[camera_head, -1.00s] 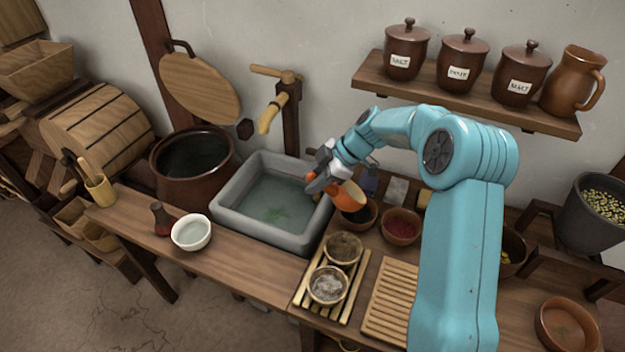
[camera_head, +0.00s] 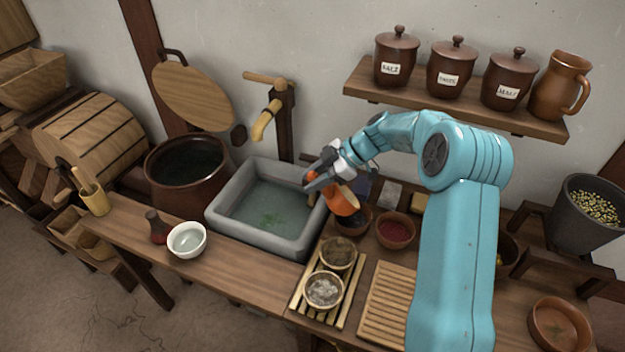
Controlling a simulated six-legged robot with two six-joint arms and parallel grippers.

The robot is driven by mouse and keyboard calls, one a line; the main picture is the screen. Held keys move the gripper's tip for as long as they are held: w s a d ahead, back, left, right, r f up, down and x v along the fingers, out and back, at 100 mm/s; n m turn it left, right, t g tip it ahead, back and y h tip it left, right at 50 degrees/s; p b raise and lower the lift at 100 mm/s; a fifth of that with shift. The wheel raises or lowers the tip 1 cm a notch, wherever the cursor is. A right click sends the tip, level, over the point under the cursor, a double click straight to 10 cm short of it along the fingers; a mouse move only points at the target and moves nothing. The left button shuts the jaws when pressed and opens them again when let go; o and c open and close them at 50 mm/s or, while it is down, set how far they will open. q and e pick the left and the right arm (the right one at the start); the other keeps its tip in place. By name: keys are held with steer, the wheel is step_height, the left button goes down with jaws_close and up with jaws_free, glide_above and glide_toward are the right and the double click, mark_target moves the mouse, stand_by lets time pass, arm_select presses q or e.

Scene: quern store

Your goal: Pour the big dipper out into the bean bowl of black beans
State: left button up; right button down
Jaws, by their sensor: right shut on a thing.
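My right gripper (camera_head: 322,180) is shut on the big dipper (camera_head: 342,201), an orange-brown cup. The dipper is tilted, with its mouth facing down to the right, above a dark bowl (camera_head: 351,229) behind the slatted rack. That bowl seems to be the bean bowl; the dipper and gripper hide part of it, and its contents look dark. I cannot see anything falling from the dipper. My left gripper is not in view.
A bowl of red beans (camera_head: 395,231) stands close on the right. The grey stone sink (camera_head: 222,212) lies left of the dipper. Two small bowls sit on a slatted rack (camera_head: 350,308) in front. A shelf of jars (camera_head: 440,101) is above.

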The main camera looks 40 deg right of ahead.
steer(key=shift+s+d+r+t+y+b, duration=0.3)
steer(key=shift+d+r+y+b, duration=0.3)
steer(key=shift+b, duration=0.45)
steer(key=shift+d, duration=0.1)
steer(key=shift+s+d+r+t+y+b, duration=0.3)
steer(key=shift+d+r+y+b, duration=0.25)
steer(key=shift+b, duration=0.3)
steer(key=shift+d, duration=0.15)
steer(key=shift+s+d+r+t+y+b, duration=0.3)
steer(key=shift+d+r+y+b, duration=0.2)
steer(key=shift+d+b, duration=0.25)
steer(key=shift+s+d+r+m+y, duration=0.1)
steer(key=shift+s+d+m+y, duration=0.05)
steer(key=shift+d+m+y, duration=0.15)
steer(key=shift+s+d+r+t, duration=0.1)
steer(key=shift+d+r+t, duration=0.1)
steer(key=shift+t, duration=0.1)
steer(key=shift+s+d+r+y+b, duration=0.1)
steer(key=shift+d+y+b, duration=0.15)
steer(key=shift+y+b, duration=0.2)
steer(key=shift+s+d, duration=0.1)
steer(key=shift+d, duration=0.15)
